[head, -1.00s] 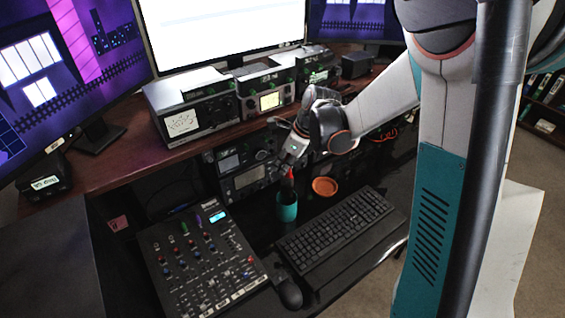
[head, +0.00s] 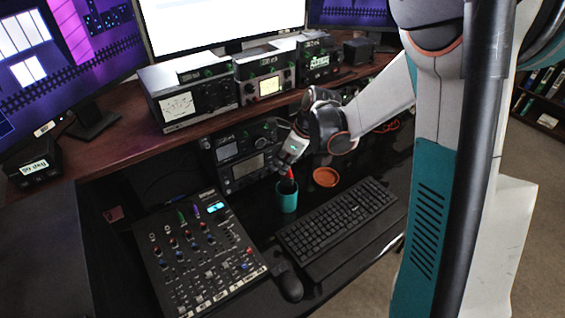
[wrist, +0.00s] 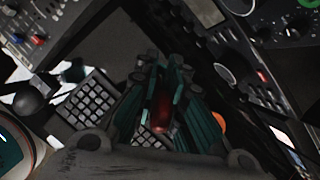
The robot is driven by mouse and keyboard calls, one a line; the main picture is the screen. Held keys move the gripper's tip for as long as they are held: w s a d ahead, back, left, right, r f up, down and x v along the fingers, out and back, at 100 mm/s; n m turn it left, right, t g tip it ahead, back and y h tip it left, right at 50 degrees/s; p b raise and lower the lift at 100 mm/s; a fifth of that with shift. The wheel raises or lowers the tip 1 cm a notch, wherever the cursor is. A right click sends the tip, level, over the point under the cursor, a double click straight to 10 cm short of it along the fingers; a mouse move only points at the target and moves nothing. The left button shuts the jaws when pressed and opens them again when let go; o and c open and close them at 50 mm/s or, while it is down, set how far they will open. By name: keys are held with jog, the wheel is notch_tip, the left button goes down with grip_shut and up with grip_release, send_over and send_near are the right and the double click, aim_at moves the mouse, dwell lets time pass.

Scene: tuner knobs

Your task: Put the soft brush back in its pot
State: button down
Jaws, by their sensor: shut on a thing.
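The soft brush, with a red handle (head: 289,173), hangs below my gripper (head: 286,166) in the head view. My gripper is shut on it; in the wrist view the red handle (wrist: 163,106) shows between the fingers (wrist: 160,95). The teal pot (head: 287,199) stands upright on the black desk, directly below the gripper. The brush's dark lower end is at the pot's mouth; I cannot tell how deep it sits inside. The pot is hard to make out in the wrist view.
An orange dish (head: 326,177) lies right of the pot. A keyboard (head: 337,217) and mouse (head: 290,287) are in front, and a mixer panel (head: 200,255) is at the left. Radio units (head: 242,160) stand close behind the pot.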

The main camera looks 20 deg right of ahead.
jog(key=c, duration=1.6)
grip_release()
jog(key=shift+r, duration=0.15)
jog(key=v, duration=1.1)
jog(key=shift+d+r, duration=0.15)
jog(key=shift+r, duration=0.2)
jog(key=shift+s, duration=0.1)
